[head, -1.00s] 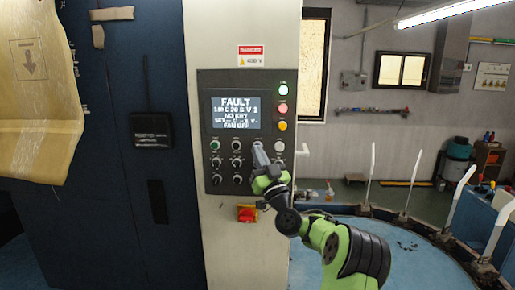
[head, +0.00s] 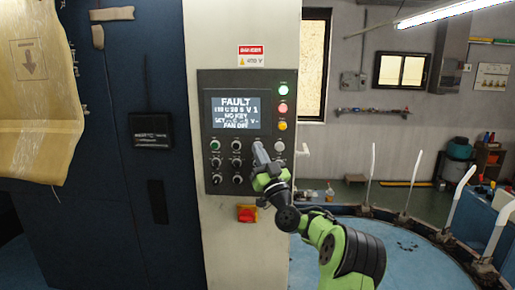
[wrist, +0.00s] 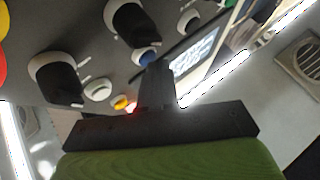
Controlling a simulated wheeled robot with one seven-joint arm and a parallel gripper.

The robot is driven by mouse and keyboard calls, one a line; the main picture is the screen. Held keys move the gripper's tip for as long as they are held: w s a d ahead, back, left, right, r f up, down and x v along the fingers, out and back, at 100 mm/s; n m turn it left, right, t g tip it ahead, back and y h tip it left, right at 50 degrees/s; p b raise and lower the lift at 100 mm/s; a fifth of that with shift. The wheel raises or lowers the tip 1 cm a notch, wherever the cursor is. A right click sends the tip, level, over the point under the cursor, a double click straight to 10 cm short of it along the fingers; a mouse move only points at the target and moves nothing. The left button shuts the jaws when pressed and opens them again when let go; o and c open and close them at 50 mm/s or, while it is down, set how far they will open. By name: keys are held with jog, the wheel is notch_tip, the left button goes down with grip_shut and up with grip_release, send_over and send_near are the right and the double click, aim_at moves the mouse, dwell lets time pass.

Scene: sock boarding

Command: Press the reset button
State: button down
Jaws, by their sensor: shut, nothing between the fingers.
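In the head view my fingers hide that spot. No label naming the reset button is readable.
Black selector knobs (wrist: 58,78) and a white button (wrist: 98,90) sit close around the fingers. Green (head: 283,90), red (head: 283,108) and amber (head: 282,126) lamps line the panel's right edge. A red switch on yellow (head: 246,214) is below the panel.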

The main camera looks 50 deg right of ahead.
jog(key=shift+w+d, duration=0.15)
dwell(0.6)
jog(key=shift+s+a+b, duration=0.5)
jog(key=shift+a+b, duration=0.15)
jog(key=shift+b, duration=0.3)
jog(key=s+a+b, duration=0.1)
jog(key=a+b, duration=0.1)
jog(key=s+a+b, duration=0.2)
jog(key=shift+s, duration=0.1)
dwell(0.5)
